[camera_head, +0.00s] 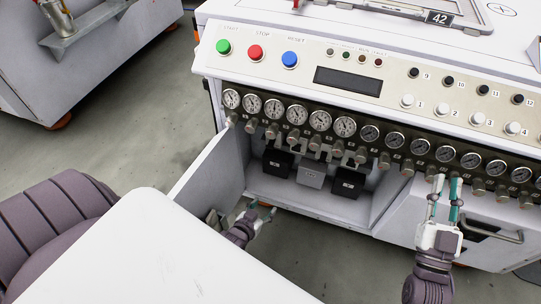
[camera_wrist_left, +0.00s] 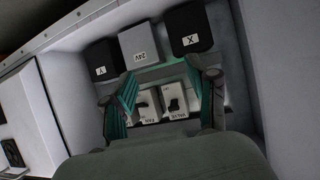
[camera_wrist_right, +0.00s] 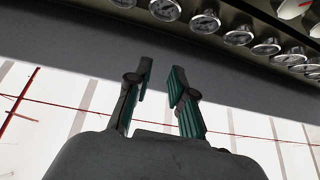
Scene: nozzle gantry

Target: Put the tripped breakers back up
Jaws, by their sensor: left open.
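In the left wrist view two white breakers with dark toggles, one left (camera_wrist_left: 147,106) and one right (camera_wrist_left: 174,101), sit side by side low in the open cabinet. In the head view this gripper (camera_head: 262,208) is at the cabinet opening, and the breakers are hidden. My right gripper (camera_head: 446,188) is open and empty in front of the gauge row at the right.
Above the breakers are a black box Y (camera_wrist_left: 100,60), a grey 24V box (camera_wrist_left: 139,42) and a black box X (camera_wrist_left: 189,28). The cabinet door (camera_head: 215,168) stands open at the left. Gauges and knobs overhang the opening. A drawer handle (camera_head: 490,232) is near my right gripper.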

